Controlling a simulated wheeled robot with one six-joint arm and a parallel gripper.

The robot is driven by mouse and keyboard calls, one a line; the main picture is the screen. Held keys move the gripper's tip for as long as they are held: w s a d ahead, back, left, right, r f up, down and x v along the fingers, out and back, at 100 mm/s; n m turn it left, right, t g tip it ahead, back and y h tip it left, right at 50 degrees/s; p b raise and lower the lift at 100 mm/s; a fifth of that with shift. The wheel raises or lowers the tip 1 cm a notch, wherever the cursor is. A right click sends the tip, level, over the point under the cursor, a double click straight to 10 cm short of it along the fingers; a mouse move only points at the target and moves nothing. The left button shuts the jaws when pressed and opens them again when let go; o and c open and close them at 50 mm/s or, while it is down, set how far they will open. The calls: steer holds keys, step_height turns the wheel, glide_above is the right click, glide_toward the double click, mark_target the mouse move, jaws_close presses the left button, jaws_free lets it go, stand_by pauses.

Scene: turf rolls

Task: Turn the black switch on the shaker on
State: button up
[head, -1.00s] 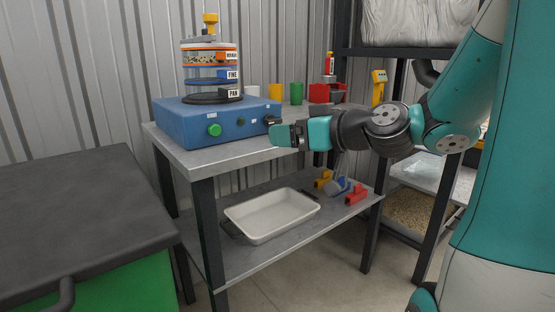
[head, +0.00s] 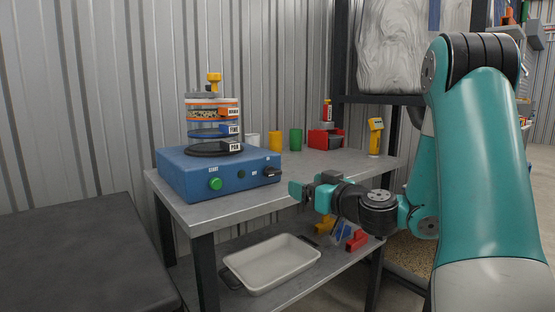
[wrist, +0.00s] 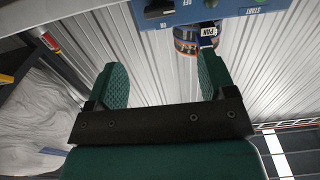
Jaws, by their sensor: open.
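The blue shaker (head: 228,181) stands on the grey bench with a stack of sieves (head: 212,128) on top. Its black switch (head: 271,172) is at the right end of the front panel, and it also shows at the top edge of the wrist view (wrist: 159,9), partly cut off. ON and OFF labels are beside it; I cannot tell which one it points to. A green START button (head: 215,184) is at the left of the panel. My gripper (head: 297,191) is open and empty, in front and to the right of the switch, apart from it. Its fingers (wrist: 163,75) are spread in the wrist view.
The bench top (head: 335,164) has cups, a red bin (head: 325,139) and a yellow device (head: 375,137) at the back. A white tray (head: 272,264) and coloured parts lie on the lower shelf. A dark-topped box (head: 75,250) is at the left front.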

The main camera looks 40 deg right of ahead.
mark_target(276, 173)
steer(key=w+p, duration=0.2)
steer(key=w, duration=0.1)
steer(key=w+p, duration=0.3)
steer(key=w, duration=0.1)
steer(key=w+p, duration=0.3)
steer(key=w, duration=0.1)
steer(key=shift+a+r, duration=0.1)
steer(key=shift+a, duration=0.15)
steer(key=shift+w+p, duration=0.35)
steer(key=shift+w, duration=0.15)
